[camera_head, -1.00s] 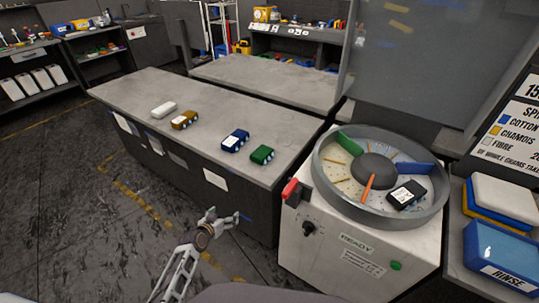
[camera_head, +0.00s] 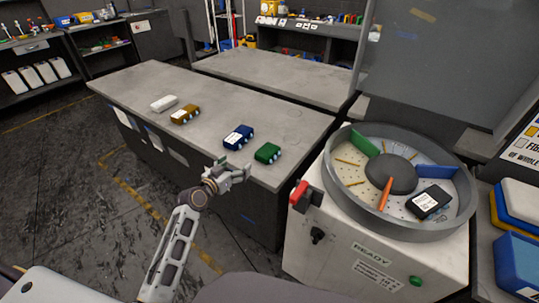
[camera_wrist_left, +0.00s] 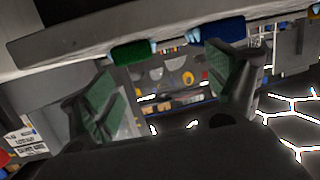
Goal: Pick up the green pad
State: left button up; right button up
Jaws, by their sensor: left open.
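The green pad (camera_head: 268,153) lies on the grey bench near its right front edge, just right of the blue pad (camera_head: 238,137). My left gripper (camera_head: 236,168) is open and empty at the bench's front edge, a short way left of and nearer than the green pad. In the left wrist view, which looks tilted, the green pad (camera_wrist_left: 131,50) and the blue pad (camera_wrist_left: 222,32) sit at the bench edge beyond my open fingers (camera_wrist_left: 165,95). My right gripper is not in view.
A brown pad (camera_head: 185,114) and a white pad (camera_head: 164,103) lie farther left on the bench (camera_head: 130,82). A round drum machine (camera_head: 345,215) with coloured dividers and a black box (camera_head: 429,202) stands close on the right. The bench's back part is clear.

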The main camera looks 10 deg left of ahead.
pick_arm(q)
jog(key=d, duration=0.1)
jog(key=d+r+m+h+b, duration=0.1)
jog(key=s+d+m+h+b, duration=0.1)
jog(key=shift+d+r, duration=0.25)
jog(key=shift+d, duration=0.1)
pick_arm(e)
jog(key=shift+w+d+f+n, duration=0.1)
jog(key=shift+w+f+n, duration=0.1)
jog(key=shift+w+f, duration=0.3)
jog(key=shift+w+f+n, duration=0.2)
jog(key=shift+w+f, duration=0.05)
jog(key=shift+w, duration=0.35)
pick_arm(q)
send_near(264, 153)
jog(key=shift+w+d+r, duration=0.1)
jog(key=shift+w+d, duration=0.1)
jog(key=shift+w, duration=0.25)
jog(key=shift+w+d+r, duration=0.1)
jog(key=shift+w+d, duration=0.05)
jog(key=shift+w, duration=0.3)
jog(key=shift+x, duration=1.7)
jog(key=shift+f, duration=0.15)
jog(key=shift+f+x, duration=0.1)
jog(key=shift+x, duration=1.15)
jog(key=shift+f+x, duration=0.15)
jog(key=shift+x, duration=1.1)
jog(key=shift+c, duration=0.2)
